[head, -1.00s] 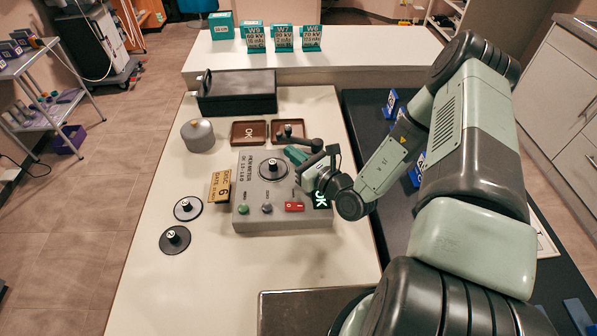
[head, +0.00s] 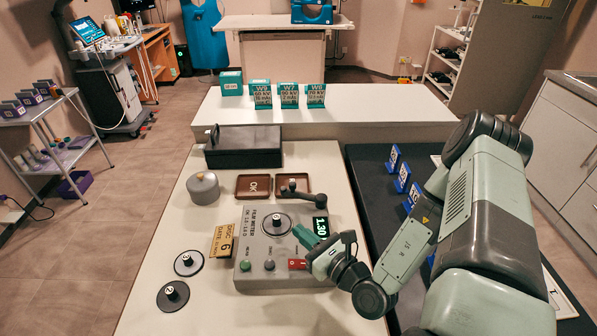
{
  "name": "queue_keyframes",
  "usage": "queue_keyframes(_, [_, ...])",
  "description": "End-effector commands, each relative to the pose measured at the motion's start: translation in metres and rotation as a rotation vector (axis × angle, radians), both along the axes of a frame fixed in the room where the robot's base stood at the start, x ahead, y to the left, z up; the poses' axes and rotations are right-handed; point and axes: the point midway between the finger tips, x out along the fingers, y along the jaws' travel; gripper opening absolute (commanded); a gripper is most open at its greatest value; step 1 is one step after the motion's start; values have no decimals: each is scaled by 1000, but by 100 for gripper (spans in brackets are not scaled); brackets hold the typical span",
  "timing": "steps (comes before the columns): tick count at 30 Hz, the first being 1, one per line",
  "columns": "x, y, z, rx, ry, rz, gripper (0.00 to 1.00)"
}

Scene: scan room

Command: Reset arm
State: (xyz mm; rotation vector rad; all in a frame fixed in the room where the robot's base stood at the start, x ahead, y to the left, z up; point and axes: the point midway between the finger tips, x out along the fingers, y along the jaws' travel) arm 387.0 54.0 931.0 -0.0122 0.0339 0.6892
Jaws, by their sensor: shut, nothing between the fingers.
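My gripper (head: 301,236) is shut and empty, in the head view. It hangs above the right side of the grey film meter (head: 252,284), close to its display (head: 320,227), which reads 1.30. The gripper hides the lower part of the display. My arm reaches in from the right over the dark mat. Whether the fingers touch the meter cannot be told.
Brown trays (head: 253,186), a grey canister (head: 203,188) and a black box (head: 244,147) stand behind. Blue stands (head: 403,178) sit on the dark mat.

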Motion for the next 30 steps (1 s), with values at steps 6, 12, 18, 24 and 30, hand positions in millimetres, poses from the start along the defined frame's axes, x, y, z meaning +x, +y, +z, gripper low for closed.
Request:
queue_keyframes(6, [3,5,17,-13,-43,61,0])
queue_keyframes(12, [-3,29,91,-98,-221,362,0])
queue_keyframes(18, [-39,54,160,-263,-394,729,0])
queue_keyframes(24, [-85,60,206,-507,-534,1063,0])
queue_keyframes(30, [-127,48,239,-826,-651,1335,0])
